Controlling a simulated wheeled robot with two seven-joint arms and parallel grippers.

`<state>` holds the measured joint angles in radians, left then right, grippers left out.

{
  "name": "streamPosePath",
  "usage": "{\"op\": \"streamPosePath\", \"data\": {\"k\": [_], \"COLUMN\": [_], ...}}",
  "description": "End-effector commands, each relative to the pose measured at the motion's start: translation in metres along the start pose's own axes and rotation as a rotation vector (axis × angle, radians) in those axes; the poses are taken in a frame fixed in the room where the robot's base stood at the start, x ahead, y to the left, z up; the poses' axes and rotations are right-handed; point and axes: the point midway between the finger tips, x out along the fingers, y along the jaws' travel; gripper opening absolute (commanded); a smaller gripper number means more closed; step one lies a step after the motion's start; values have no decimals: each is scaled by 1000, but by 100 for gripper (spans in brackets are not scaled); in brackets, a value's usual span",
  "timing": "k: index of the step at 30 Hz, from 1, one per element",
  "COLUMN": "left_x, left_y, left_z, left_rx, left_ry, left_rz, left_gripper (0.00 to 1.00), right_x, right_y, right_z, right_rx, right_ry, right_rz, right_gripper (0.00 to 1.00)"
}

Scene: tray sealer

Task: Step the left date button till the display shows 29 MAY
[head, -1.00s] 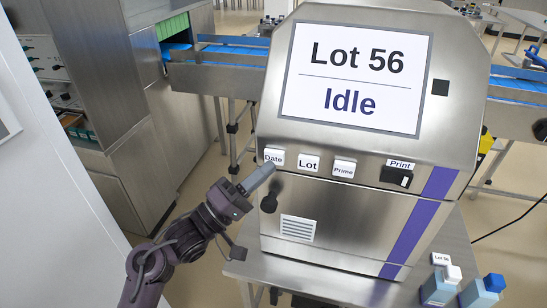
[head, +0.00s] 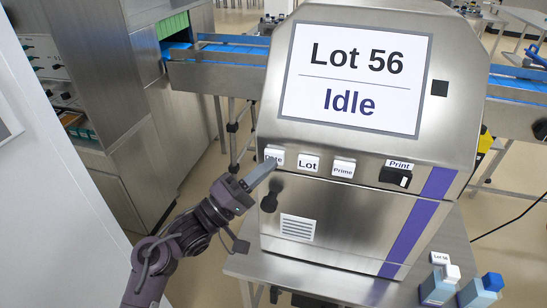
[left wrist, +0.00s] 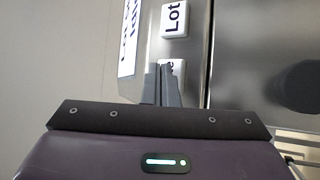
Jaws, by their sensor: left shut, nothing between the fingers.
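The machine's display (head: 355,80) reads "Lot 56" above "Idle"; no date shows on it. The Date button (head: 274,152) is the leftmost white button below the display, and its label is partly covered by my fingertips. My left gripper (head: 272,165) is shut and empty, its tips at the Date button; I cannot tell whether they press it. In the left wrist view the closed fingers (left wrist: 163,84) overlap the Date button (left wrist: 178,69). My right gripper is not in view.
The Lot button (head: 308,162), Prime button (head: 344,168) and Print switch (head: 396,177) sit to the right in the same row. A black knob (head: 270,202) is just below my fingers. Bottles (head: 440,286) stand on the table at the lower right.

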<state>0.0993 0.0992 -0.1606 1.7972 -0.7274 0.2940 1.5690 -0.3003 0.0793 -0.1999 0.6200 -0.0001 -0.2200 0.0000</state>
Motion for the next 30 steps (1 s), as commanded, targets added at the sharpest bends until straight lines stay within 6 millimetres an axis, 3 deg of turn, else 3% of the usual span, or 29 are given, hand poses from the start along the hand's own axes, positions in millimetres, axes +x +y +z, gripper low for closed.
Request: {"op": "streamPosePath", "data": {"k": [30], "left_x": [1], "left_y": [1], "left_z": [-1], "left_rx": [0], "left_ry": [1], "left_rz": [-1], "left_gripper": [0], "right_x": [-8], "right_y": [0], "right_z": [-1], "right_rx": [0], "right_ry": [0], "right_rz": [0], "right_gripper": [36]}}
